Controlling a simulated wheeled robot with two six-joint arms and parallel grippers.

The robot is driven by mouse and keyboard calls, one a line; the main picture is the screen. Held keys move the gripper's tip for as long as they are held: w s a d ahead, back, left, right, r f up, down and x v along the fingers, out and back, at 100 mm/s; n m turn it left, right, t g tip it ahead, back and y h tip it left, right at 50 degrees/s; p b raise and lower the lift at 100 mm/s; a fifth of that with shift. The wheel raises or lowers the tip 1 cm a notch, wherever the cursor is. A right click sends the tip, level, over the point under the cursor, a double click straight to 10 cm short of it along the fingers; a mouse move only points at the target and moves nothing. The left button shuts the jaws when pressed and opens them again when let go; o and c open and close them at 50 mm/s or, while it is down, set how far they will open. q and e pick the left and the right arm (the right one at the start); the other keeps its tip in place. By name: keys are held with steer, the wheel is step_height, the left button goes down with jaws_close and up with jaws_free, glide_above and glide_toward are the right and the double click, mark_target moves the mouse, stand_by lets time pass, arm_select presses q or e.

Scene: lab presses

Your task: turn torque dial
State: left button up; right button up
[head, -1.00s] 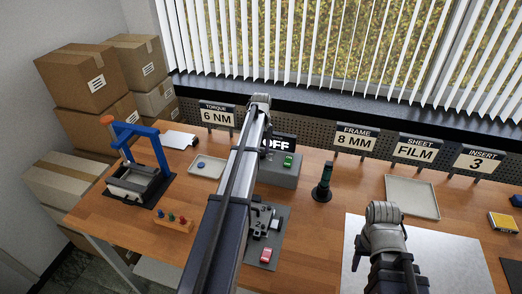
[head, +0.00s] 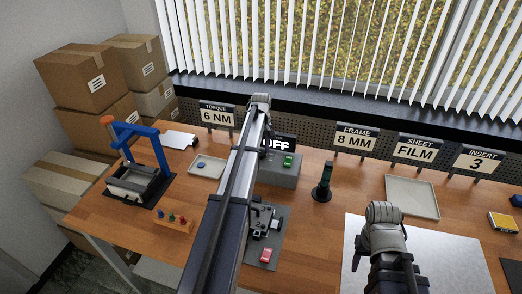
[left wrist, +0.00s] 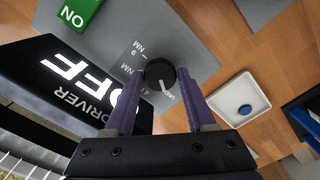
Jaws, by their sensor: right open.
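The torque dial (left wrist: 160,74) is a round black knob with a white pointer line, on the grey driver box (left wrist: 185,38). In the left wrist view the pointer aims down and slightly right; upside-down NM markings sit to the knob's left. My left gripper (left wrist: 158,72) is open, with its purple fingers on either side of the knob and a gap at the left finger; contact at the right finger is unclear. In the head view my left arm hides the dial. The torque sign (head: 217,115) reads 6 NM. My right gripper (head: 358,262) is mostly hidden by its wrist, over the pale mat.
The driver display (head: 280,143) reads OFF, beside a green ON button (head: 288,161). A small tray with a blue piece (head: 201,166) stands left of the box. A dark signal post (head: 322,183) stands to its right.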

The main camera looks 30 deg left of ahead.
mark_target(261, 152)
arm_select(q)
steer(key=o, duration=0.4)
steer(key=shift+c, duration=0.2)
step_height(261, 152, up, 8)
steer(key=p, duration=0.8)
steer(key=shift+f, duration=0.1)
